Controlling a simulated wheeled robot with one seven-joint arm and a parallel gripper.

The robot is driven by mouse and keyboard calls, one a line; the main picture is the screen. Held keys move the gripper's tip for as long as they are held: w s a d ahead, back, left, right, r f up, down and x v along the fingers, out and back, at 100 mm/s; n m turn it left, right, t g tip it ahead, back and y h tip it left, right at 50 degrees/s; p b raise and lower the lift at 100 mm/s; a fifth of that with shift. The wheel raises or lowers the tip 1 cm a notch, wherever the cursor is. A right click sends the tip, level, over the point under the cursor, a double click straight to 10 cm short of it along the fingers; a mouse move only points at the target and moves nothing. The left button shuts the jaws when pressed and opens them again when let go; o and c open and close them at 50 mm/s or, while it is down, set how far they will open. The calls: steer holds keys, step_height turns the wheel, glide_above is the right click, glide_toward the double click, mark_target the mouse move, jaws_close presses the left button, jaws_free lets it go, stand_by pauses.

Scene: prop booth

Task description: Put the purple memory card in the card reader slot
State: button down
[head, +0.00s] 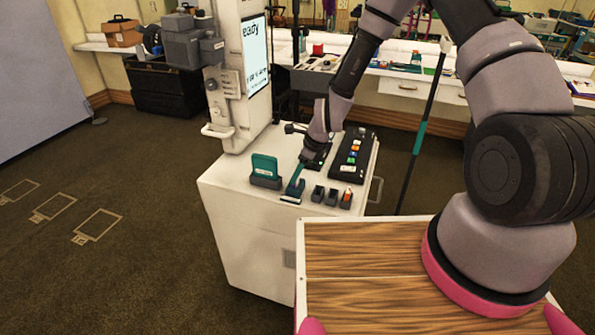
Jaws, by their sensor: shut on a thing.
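My gripper (299,174) is at the end of the arm, low over the white cart top, tilted down to the left. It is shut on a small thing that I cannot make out. A narrow teal piece shows at its tip, close above a dark teal block (293,189); I cannot tell whether they touch. No purple card shows clearly. Small dark holders (318,194) stand in a row to the right of the block, the rightmost with an orange-red item (348,194). I cannot tell for sure which block is the card reader.
A teal device (264,165) stands upright in a dark holder on the left of the cart (230,182). A black button panel (352,154) lies behind the small holders. A white column with a screen (256,55) rises at the back left. A wooden tray (355,300) is in the foreground.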

stand_by(0.3)
steer(key=shift+c, duration=1.5)
jaws_free()
steer(key=shift+r, duration=3.45)
